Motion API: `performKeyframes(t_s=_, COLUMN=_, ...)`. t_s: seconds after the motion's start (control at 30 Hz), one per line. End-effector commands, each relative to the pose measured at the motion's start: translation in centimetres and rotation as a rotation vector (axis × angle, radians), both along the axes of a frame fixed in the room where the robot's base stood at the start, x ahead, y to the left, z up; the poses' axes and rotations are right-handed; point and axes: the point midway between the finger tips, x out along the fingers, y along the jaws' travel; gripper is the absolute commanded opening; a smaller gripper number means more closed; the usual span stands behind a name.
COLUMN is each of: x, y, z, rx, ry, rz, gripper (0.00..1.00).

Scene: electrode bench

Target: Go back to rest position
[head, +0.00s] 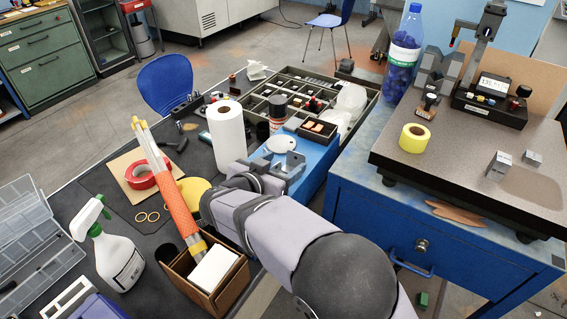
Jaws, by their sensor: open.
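My gripper (291,163) is at the far end of my arm, over the blue box-shaped surface (318,158) in the middle of the view. Its grey fingers are apart, and I see nothing held between them. A white round disc (280,144) lies on the blue surface just beyond the fingers. My arm hides part of the blue surface and the bench below it. From this single view I cannot tell how high the fingers are above the surface.
A white paper roll (227,131) stands left of my gripper. An open box (240,279) with orange-wrapped rods (176,207) is close to my arm. A spray bottle (117,258) stands left. A partitioned tray (308,84) lies beyond. A granite plate (455,150) holds yellow tape (414,138).

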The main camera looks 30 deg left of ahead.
Motion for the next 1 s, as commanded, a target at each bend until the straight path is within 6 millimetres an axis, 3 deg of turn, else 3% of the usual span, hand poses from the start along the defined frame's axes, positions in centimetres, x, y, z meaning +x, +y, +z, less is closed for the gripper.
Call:
performKeyframes(t_s=0.23, x=0.0, y=0.0, z=0.0, rx=0.0, ry=0.0, rz=0.0, gripper=0.63)
performKeyframes(t_s=0.37, x=0.7, y=0.1, z=1.3, rx=0.031, ry=0.003, rz=0.017, gripper=0.63)
performKeyframes(t_s=0.57, x=3.4, y=0.3, z=6.8, rx=0.174, ry=0.037, rz=0.12, gripper=0.63)
performKeyframes(t_s=0.77, x=5.2, y=-0.9, z=14.6, rx=0.354, ry=0.139, rz=0.293, gripper=0.63)
performKeyframes(t_s=0.9, x=4.4, y=-3.4, z=18.8, rx=0.432, ry=0.26, rz=0.404, gripper=0.63)
performKeyframes(t_s=1.0, x=3.2, y=-6.9, z=19.8, rx=0.443, ry=0.373, rz=0.448, gripper=0.63)
